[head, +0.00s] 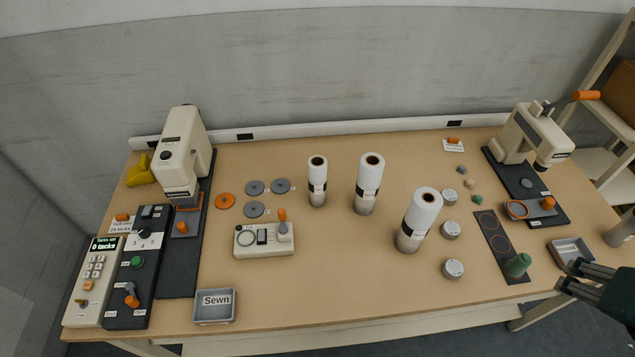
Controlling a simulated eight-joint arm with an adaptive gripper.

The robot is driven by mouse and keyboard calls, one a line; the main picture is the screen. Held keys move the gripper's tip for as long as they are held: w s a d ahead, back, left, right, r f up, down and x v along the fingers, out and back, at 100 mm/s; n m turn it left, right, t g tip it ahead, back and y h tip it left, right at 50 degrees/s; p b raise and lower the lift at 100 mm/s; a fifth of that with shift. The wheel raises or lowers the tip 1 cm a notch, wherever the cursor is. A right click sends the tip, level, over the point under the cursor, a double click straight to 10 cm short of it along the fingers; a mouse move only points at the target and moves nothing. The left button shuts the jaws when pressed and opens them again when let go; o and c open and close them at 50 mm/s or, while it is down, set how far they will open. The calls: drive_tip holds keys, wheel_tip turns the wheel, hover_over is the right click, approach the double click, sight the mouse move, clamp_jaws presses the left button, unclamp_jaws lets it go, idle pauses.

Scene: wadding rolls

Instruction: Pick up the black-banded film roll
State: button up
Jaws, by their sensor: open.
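Three white rolls stand upright on the table in the head view. The small roll (317,180) has a narrow dark mark with a pale label. The middle roll (369,178) has a dark band low on its side. The large roll (422,212), nearest the front, has a dark mark below its middle. The marks are too small to tell for sure which roll is the black-banded film roll. My gripper (571,276) is at the right front edge, open and empty, to the right of the rolls and well apart from them.
Several grey discs and lidded tins (451,230) lie around the rolls. A cream control box (264,240) and a "Sewn" tray (214,306) are at left front. Presses stand at left (183,150) and right (535,132). A green peg (518,265) and grey tray (572,252) are near my gripper.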

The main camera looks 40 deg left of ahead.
drive_tip(key=w+a+r+n+g+y+p, duration=0.15)
drive_tip(key=w+a+r+n+p, duration=0.3)
drive_tip(key=a, duration=0.55)
drive_tip(key=w+a+r+n+g+p, duration=0.1)
drive_tip(key=w+a+r+n, duration=0.2)
drive_tip(key=a, duration=0.8)
drive_tip(key=w+a+n+g+p, duration=0.1)
drive_tip(key=w+a+n+g, duration=0.2)
drive_tip(key=a, duration=0.7)
drive_tip(key=n+g+h+p, duration=0.2)
drive_tip(key=n+p, duration=0.2)
drive_tip(key=n, duration=0.4)
hover_over(318, 161)
wheel_tip(318, 161, down, 7)
drive_tip(key=shift+y, duration=0.25)
wheel_tip(318, 161, down, 16)
drive_tip(key=shift+f, duration=0.7)
drive_tip(key=shift+f, duration=0.15)
drive_tip(key=shift+f, duration=1.15)
